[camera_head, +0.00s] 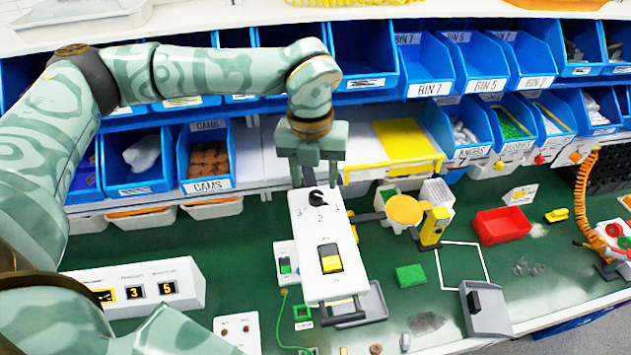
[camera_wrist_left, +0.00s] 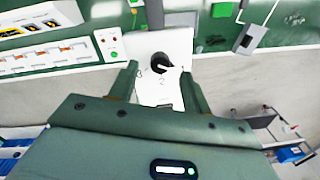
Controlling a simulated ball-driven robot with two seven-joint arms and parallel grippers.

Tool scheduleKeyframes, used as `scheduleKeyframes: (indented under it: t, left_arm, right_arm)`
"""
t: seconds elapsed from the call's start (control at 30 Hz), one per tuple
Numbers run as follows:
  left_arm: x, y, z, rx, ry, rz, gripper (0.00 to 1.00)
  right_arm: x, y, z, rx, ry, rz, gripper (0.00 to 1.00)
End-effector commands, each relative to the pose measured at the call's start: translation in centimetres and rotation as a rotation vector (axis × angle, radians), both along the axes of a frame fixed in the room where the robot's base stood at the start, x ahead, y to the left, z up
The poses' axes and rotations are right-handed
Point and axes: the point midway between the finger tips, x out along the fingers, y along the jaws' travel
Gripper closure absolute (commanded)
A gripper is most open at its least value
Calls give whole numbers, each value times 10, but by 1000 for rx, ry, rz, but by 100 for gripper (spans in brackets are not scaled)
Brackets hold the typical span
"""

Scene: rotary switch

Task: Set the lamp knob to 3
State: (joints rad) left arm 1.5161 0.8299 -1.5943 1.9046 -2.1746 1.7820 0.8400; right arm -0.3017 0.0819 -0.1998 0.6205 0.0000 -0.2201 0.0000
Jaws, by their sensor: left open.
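The lamp knob (camera_head: 318,197) is a small round black dial near the far end of a white panel (camera_head: 311,232). The digits 3, 2 and 1 are printed around it, with 3 at left, 2 towards the front and 1 at right. My left gripper (camera_head: 315,182) is at the far end of the panel, fingers pointing down at the knob. In the left wrist view the knob (camera_wrist_left: 160,64) shows between the open fingers (camera_wrist_left: 160,76), with a gap on each side. A pale pointer mark shows on it, but I cannot tell which digit it faces. My right gripper is out of view.
A yellow and black rocker switch (camera_head: 330,258) is on the same panel, nearer the front. A yellow post with an orange disc (camera_head: 405,209) stands close to the right. A white readout box (camera_head: 136,289) is at left. Blue bins (camera_head: 431,69) line the back.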

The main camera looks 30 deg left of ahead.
Motion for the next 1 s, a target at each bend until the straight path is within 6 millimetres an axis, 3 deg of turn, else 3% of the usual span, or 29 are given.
scheduleKeyframes:
  t: [0.23, 0.57, 0.73, 1.0]
  left_arm:
    - [0, -2, -32, 0, 1, 0, 52]
    - [0, -2, -37, 0, 0, 0, 52]
    - [0, -2, -37, 0, 0, 0, 96]
    - [0, -2, -37, -1, -1, -13, 96]
  right_arm:
    - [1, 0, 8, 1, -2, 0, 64]
    - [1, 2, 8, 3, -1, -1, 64]
    - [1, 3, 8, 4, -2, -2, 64]
    - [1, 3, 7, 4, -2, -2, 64]
